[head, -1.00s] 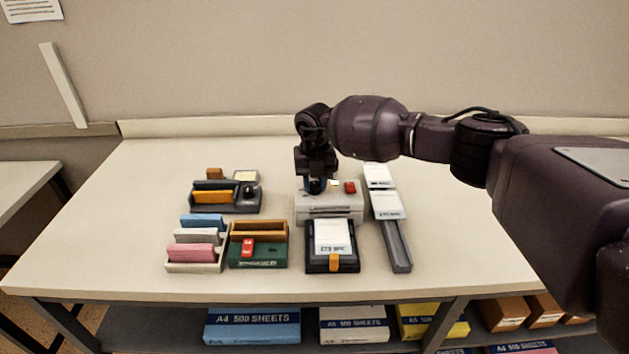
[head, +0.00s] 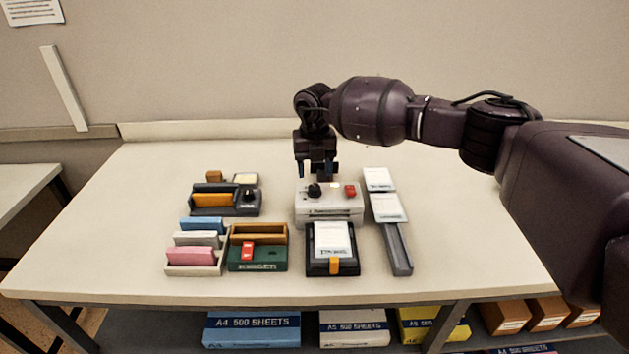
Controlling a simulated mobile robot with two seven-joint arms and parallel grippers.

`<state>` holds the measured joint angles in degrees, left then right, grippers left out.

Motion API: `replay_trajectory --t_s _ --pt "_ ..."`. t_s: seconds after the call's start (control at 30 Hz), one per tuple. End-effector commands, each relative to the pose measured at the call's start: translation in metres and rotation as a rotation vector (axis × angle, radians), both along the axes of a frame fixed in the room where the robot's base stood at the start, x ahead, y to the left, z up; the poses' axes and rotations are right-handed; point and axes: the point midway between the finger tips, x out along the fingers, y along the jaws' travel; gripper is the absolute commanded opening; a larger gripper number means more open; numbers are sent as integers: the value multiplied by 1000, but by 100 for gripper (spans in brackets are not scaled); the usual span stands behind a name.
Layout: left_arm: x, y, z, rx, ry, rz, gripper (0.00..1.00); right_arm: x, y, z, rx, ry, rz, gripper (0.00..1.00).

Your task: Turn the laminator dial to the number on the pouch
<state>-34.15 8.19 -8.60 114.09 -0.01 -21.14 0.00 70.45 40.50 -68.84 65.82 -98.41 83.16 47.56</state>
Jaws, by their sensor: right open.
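The laminator (head: 330,208) is a light grey box in the middle of the table. A black dial (head: 314,190) sits on its top at the left, and a red button (head: 350,190) at the right. My right gripper (head: 318,176) points down just behind and above the dial. Its fingers are apart and the dial is clear of them. A white pouch (head: 332,238) with small print lies on a black tray (head: 318,268) in front of the laminator; its number is too small to read. My left gripper is not in view.
Left of the laminator stand a grey device with an orange block (head: 212,199), a rack of coloured pads (head: 196,270) and a green box (head: 262,265). A grey rail with white cards (head: 388,208) lies at the right. The table's left side is clear.

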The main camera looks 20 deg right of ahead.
Motion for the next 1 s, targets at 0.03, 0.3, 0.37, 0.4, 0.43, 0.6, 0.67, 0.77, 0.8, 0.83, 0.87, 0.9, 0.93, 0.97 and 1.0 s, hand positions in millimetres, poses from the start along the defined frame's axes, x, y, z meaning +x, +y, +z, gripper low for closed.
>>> replay_trajectory --t_s 0.03,0.3,0.37,0.4,0.43,0.6,0.67,0.77,0.8,0.83,0.87,0.9,0.93,0.97,1.0 --pt "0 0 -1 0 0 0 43 0 0 11 1 -2 1 57" --pt "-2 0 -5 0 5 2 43 0 0 48 -1 0 0 57" --pt "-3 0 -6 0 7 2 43 0 0 53 -1 -1 -1 57" --pt "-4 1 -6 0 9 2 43 0 0 55 0 -1 -1 57" --pt "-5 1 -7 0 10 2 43 0 0 56 0 -1 -1 57" --pt "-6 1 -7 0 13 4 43 0 0 59 0 0 -1 57" --pt "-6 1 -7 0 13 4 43 0 0 59 0 0 0 57" --pt "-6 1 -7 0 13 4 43 0 0 59 0 0 0 57" --pt "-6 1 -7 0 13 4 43 0 0 59 0 0 0 57" --pt "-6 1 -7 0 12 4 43 0 0 59 0 0 0 57" --pt "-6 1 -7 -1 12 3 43 0 0 58 0 0 0 57" --pt "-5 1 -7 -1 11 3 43 0 0 58 0 0 0 57" --pt "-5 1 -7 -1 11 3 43 0 0 58 0 0 0 57" --pt "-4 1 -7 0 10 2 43 0 0 58 0 0 0 57" --pt "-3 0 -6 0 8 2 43 0 0 58 -1 0 0 57"
